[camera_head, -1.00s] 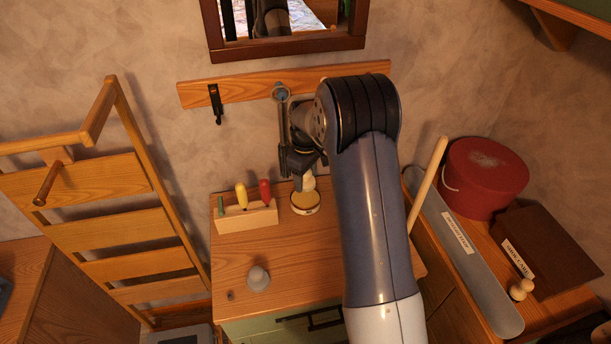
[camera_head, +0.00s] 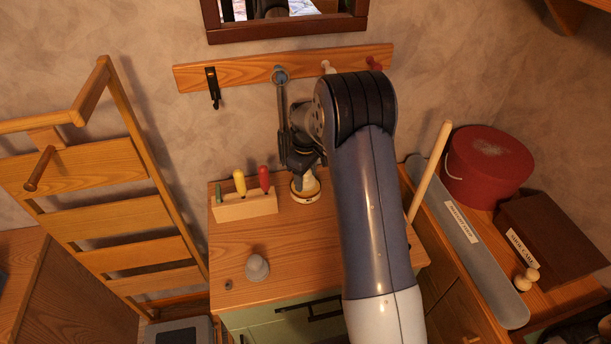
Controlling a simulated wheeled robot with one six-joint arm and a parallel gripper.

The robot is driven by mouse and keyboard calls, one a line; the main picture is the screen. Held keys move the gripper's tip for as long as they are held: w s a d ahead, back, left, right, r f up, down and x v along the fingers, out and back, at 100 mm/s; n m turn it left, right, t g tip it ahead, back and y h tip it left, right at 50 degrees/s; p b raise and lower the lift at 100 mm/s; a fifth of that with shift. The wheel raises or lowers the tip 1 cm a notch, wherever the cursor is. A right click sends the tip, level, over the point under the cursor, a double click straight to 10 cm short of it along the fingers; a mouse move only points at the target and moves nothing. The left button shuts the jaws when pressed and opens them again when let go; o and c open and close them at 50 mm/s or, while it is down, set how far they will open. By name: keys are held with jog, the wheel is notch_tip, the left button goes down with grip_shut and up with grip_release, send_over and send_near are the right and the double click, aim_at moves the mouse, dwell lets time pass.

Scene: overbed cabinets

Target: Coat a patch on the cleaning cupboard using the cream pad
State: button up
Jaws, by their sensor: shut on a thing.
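My gripper (camera_head: 303,165) is shut on a small whitish pad (camera_head: 311,180) with a rounded body. It holds the pad down at a shallow round dish (camera_head: 304,198) on the wooden cupboard top. The pad covers most of the dish's inside; whether it touches the bottom I cannot tell. The cupboard (camera_head: 265,329) under this top has a green front with a dark bar handle, cut off by the lower edge and partly hidden by my arm. No label shows on it, so I cannot tell if it is the cleaning cupboard.
A wooden block (camera_head: 245,206) with green, yellow and red handles stands just left of the dish. A grey knob-like thing (camera_head: 257,268) stands nearer the front. A peg rail (camera_head: 240,72) runs behind. A red round box (camera_head: 487,165) and a brown box (camera_head: 553,245) stand right.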

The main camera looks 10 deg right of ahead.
jog(key=shift+f+b, duration=0.45)
jog(key=shift+f, duration=0.15)
dwell(1.6)
jog(key=shift+r, duration=0.1)
jog(key=shift+r+p, duration=2.1)
jog(key=shift+r, duration=1.4)
jog(key=shift+s+f, duration=0.1)
